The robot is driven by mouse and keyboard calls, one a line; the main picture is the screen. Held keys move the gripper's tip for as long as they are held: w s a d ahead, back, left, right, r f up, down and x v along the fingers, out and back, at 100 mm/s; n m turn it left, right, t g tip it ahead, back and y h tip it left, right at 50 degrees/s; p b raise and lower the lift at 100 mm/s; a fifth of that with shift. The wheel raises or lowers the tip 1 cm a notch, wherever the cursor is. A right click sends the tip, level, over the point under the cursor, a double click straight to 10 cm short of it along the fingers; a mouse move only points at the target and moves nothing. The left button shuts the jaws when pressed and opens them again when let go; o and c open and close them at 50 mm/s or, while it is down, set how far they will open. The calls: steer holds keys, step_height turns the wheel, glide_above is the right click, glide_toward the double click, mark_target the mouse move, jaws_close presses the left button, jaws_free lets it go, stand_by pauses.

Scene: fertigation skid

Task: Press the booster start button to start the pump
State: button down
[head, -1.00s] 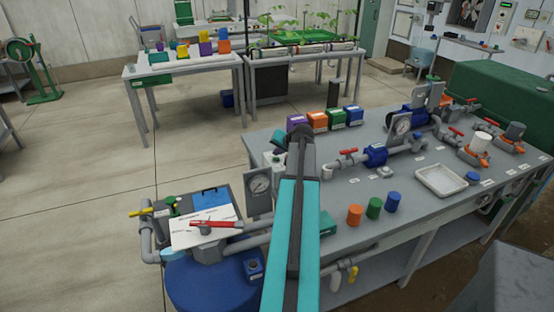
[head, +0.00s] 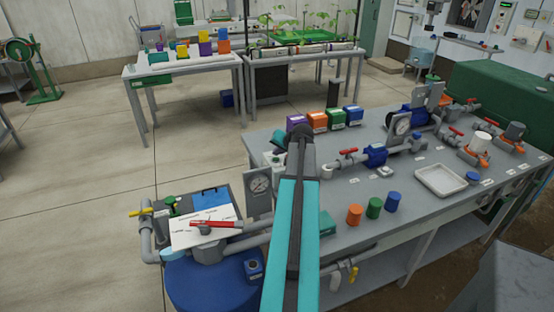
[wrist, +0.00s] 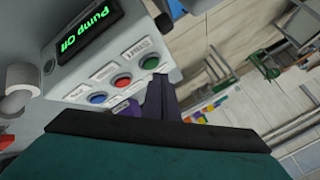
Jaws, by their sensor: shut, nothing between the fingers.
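In the wrist view a pale control box (wrist: 75,75) carries a display (wrist: 85,38) with green text reading "Pump Off". Below the display sit a blue button (wrist: 97,98), a red button (wrist: 121,81) and a green button (wrist: 150,62) in a row. In the head view my arm hides most of the box and the fingertips.
Floor at left is open.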

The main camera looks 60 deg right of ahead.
mark_target(277, 160)
steer(key=shift+f+b, duration=0.6)
steer(key=shift+f, duration=0.2)
stand_by(0.9)
steer(key=shift+r, duration=0.2)
steer(key=shift+r+p, duration=0.4)
steer(key=shift+r, duration=0.25)
steer(key=shift+r+p, duration=1.2)
steer(key=shift+r, duration=1.3)
steer(key=shift+w, duration=0.1)
